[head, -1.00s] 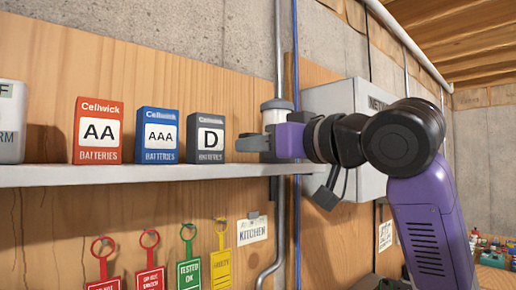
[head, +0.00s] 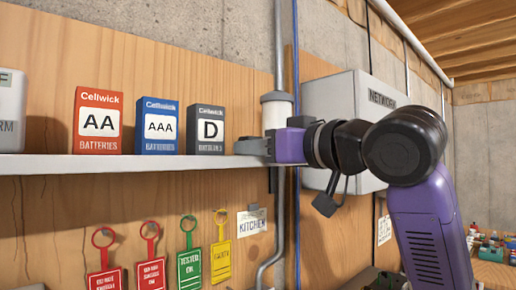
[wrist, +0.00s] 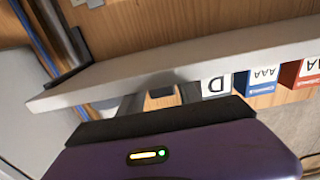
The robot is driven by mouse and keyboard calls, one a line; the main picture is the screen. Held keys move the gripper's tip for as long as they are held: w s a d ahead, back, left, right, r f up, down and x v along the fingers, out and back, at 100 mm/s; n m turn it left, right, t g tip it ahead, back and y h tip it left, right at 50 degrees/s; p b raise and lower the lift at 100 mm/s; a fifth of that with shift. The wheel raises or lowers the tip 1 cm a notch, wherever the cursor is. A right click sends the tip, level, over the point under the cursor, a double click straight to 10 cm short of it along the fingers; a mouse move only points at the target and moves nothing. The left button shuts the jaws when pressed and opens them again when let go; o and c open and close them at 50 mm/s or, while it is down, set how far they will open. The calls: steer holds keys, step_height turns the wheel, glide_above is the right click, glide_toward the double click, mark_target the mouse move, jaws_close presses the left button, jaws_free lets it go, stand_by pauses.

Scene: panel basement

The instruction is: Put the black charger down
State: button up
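My gripper (head: 252,147) is at the front edge of the shelf (head: 110,164), at shelf height, to the right of the D battery box. The wrist view also shows my gripper (wrist: 161,98), with its two grey fingers a little apart. A small dark piece, which looks like the black charger (wrist: 162,92), sits between the fingertips. Most of it is hidden by the fingers, and I cannot tell whether it touches the shelf. In the head view the charger cannot be made out apart from the fingers.
On the shelf stand the D box (head: 206,130), the blue AAA box (head: 158,127) and the red AA box (head: 98,121). A white cylinder (head: 277,112) is close behind my gripper. A grey network box (head: 350,95) is to the right. Coloured tags (head: 188,255) hang below.

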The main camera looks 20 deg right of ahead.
steer(key=shift+o, duration=0.9)
steer(key=shift+r+p, duration=0.3)
steer(key=shift+r, duration=0.05)
steer(key=shift+s+d+r, duration=0.1)
steer(key=shift+s+r, duration=0.05)
steer(key=shift+r, duration=0.05)
steer(key=b+v, duration=0.3)
steer(key=v, duration=0.8)
steer(key=shift+s, duration=0.3)
steer(key=shift+d, duration=0.1)
